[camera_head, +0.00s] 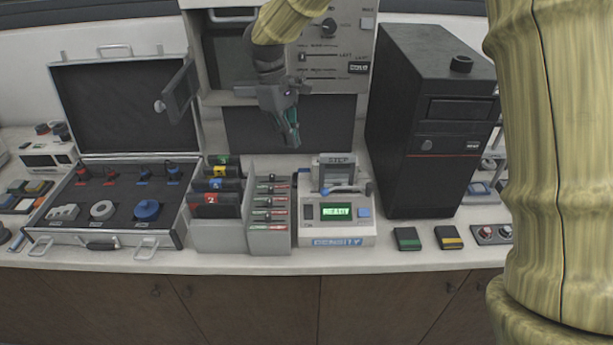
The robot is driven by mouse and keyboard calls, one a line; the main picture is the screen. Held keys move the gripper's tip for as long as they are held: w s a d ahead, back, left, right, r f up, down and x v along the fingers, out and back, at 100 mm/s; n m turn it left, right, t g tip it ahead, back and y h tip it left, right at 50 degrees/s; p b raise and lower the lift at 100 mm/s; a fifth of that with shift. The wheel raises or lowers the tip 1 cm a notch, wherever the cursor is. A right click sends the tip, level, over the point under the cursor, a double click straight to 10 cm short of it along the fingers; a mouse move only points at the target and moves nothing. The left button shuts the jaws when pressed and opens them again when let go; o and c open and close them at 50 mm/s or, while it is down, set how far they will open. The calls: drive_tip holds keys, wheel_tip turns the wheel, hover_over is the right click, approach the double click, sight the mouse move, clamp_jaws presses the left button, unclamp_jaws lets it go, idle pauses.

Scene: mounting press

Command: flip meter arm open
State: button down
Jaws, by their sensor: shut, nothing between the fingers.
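The meter (312,228) is a pale box on the counter, labelled DENSITY on its front, with a green lit display reading READY. A blue-and-white arm (345,188) lies low across the meter's top, in front of an upright plate marked STEP (340,160). The arm's exact hinge is too small to make out. My gripper (291,140) hangs above and to the left of the meter, pointing down. Its fingers are shut and empty, and it appears apart from the meter and its arm.
A grey rack (268,238) with several slots stands just left of the meter, beside a bin of numbered cards (215,205). An open case (110,250) lies farther left. A tall black tower (405,150) rises close on the right. Green (407,238) and yellow (448,237) blocks lie at front right.

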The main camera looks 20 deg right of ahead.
drive_tip(key=p+x, duration=0.2)
drive_tip(key=x, duration=0.8)
drive_tip(key=shift+s+p, duration=0.1)
drive_tip(key=shift+p, duration=0.2)
drive_tip(key=s+d, duration=0.1)
drive_tip(key=s+d+p, duration=0.1)
drive_tip(key=shift+s+d+f, duration=0.1)
drive_tip(key=shift+s+f, duration=0.15)
drive_tip(key=shift+s, duration=0.1)
drive_tip(key=shift+d+f, duration=0.1)
drive_tip(key=shift+f, duration=0.05)
drive_tip(key=shift+s, duration=0.15)
